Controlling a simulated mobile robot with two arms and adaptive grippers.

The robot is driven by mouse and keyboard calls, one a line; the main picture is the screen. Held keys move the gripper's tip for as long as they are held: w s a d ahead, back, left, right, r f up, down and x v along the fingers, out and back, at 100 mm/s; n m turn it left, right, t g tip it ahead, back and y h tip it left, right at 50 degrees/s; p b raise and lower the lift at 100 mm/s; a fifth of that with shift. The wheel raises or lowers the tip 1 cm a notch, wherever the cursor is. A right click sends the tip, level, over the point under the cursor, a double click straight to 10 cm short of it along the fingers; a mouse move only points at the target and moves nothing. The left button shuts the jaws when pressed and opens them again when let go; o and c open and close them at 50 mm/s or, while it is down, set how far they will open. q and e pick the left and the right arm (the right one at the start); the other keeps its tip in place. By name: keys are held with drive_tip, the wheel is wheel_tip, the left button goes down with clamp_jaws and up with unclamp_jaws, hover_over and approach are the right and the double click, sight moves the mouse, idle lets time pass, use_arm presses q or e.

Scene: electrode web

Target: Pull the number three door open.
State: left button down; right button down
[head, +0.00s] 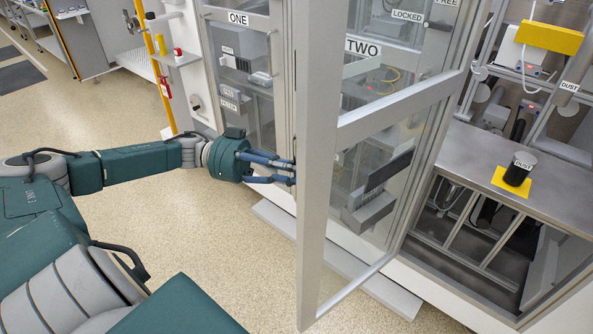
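A tall glazed door (315,150) with a pale metal frame stands swung out from the cabinet toward me. No number shows on it from this side, but it stands open beside the uncovered bay on the right. Door one, labelled ONE (238,18), and door two, labelled TWO (363,47), are behind and left; door two is partly seen through the open door's glass. My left gripper (291,170) is at the outer side of the open door's free edge. Its blue fingers show a gap, but the tips and any handle there are hidden. My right gripper is not in view.
A yellow block (549,38) is above. A low pale plinth (400,297) runs along the cabinet foot. The floor (200,240) in front is clear.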

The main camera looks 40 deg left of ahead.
use_arm(q)
drive_tip(key=shift+s+f, duration=0.1)
drive_tip(key=shift+f, duration=0.05)
drive_tip(key=c, duration=1.8)
unclamp_jaws()
drive_tip(key=shift+o, duration=0.4)
drive_tip(key=shift+s, duration=0.1)
drive_tip(key=shift+a, duration=0.1)
drive_tip(key=v, duration=1.2)
